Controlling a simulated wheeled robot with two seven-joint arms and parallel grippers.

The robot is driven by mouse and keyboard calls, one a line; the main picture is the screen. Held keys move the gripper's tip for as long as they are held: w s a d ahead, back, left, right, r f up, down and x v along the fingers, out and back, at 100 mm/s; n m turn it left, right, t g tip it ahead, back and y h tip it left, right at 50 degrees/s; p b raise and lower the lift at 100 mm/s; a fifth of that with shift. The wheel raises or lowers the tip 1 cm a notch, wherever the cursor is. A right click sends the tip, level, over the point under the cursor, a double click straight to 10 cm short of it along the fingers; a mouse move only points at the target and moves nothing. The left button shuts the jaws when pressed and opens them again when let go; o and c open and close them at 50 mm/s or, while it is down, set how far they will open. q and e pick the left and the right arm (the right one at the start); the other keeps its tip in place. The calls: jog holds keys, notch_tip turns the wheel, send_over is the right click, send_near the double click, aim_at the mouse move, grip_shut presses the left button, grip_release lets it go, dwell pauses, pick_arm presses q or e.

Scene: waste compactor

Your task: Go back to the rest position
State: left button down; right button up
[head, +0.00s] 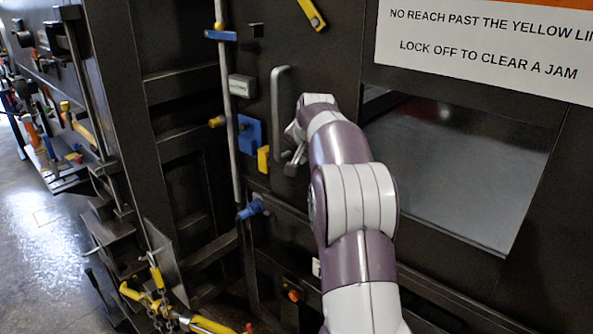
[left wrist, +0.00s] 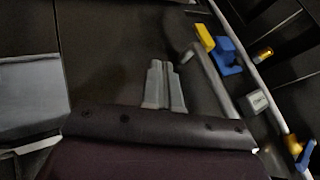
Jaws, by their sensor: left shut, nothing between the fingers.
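My left gripper (head: 294,160) is at the dark front of the compactor, just right of the blue and yellow latch parts. In the left wrist view its two grey fingers (left wrist: 164,85) are together with nothing between them. A grey vertical handle (head: 281,105) stands behind and beside the gripper in the head view; it also shows right of the fingers in the left wrist view (left wrist: 212,82). I cannot tell whether the gripper touches it. My right gripper is not in view.
A blue block (head: 250,134) and a yellow block (head: 263,159) sit left of the gripper. A long grey rod (head: 230,120) runs upright beside them. A window opening (head: 460,170) and a warning sign (head: 490,45) are at right. Open floor (head: 50,250) shows at left.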

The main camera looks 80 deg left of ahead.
pick_arm(q)
jog(key=w+d+f+n+t+h+b, duration=0.1)
jog(key=w+d+f+h, duration=0.1)
jog(key=w+d+f, duration=0.7)
jog(key=w+d+f+t+h, duration=0.1)
jog(key=w+d+f+h, duration=0.1)
jog(key=w+d+f, duration=0.75)
jog(key=w+d+f+m+h, duration=0.1)
jog(key=d+f, duration=0.1)
jog(key=d, duration=0.7)
jog(key=d+f+m+h, duration=0.2)
jog(key=d, duration=0.7)
jog(key=s+d+f+m, duration=0.1)
jog(key=d+m, duration=0.2)
jog(key=d, duration=0.6)
jog(key=s+d+f+m+g+h+b, duration=0.1)
jog(key=s+d+m, duration=0.1)
jog(key=d, duration=0.8)
jog(key=shift+d+f+m, duration=0.15)
jog(key=shift+f+m, duration=0.15)
jog(key=shift+m, duration=0.6)
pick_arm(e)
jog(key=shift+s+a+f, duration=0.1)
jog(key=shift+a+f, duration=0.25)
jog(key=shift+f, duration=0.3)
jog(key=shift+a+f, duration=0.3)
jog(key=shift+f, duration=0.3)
